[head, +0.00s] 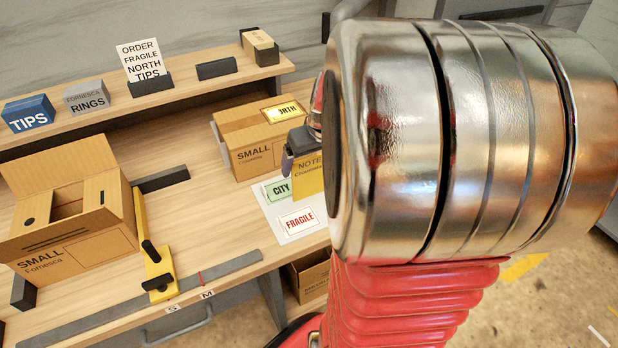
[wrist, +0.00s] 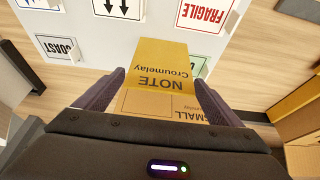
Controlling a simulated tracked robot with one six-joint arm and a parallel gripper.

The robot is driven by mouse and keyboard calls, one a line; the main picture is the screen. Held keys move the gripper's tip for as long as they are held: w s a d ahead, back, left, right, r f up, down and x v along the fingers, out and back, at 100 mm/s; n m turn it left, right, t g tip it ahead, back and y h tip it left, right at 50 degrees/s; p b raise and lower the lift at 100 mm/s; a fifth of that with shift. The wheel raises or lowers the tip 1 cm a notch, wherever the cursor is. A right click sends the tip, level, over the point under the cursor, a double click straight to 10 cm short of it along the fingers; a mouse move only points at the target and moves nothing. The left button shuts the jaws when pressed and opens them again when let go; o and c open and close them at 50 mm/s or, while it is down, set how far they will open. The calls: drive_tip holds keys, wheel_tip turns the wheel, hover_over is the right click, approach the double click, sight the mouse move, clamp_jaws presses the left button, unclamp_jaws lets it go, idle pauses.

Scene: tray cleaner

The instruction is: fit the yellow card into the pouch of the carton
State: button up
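My gripper (wrist: 160,80) is shut on the yellow card (wrist: 160,68), with one dark finger at each side edge. The card reads NOTE and Croumelay; in the head view it (head: 309,176) hangs below the gripper, in front of the right part of the closed carton. This carton (head: 250,148) reads SMALL, has a yellow label on top and stands on the bench. In the wrist view part of the carton (wrist: 150,106) shows just below the card. The pouch cannot be made out; the card and my arm cover part of the carton's front.
A white sheet (head: 293,238) with CITY and FRAGILE labels lies in front of the carton. An open carton (head: 75,238) marked Fornesca and a yellow tool (head: 150,255) stand left. The back shelf (head: 180,95) holds blocks and a sign.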

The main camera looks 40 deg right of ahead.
drive_tip(key=c, duration=1.2)
drive_tip(key=shift+r, duration=5)
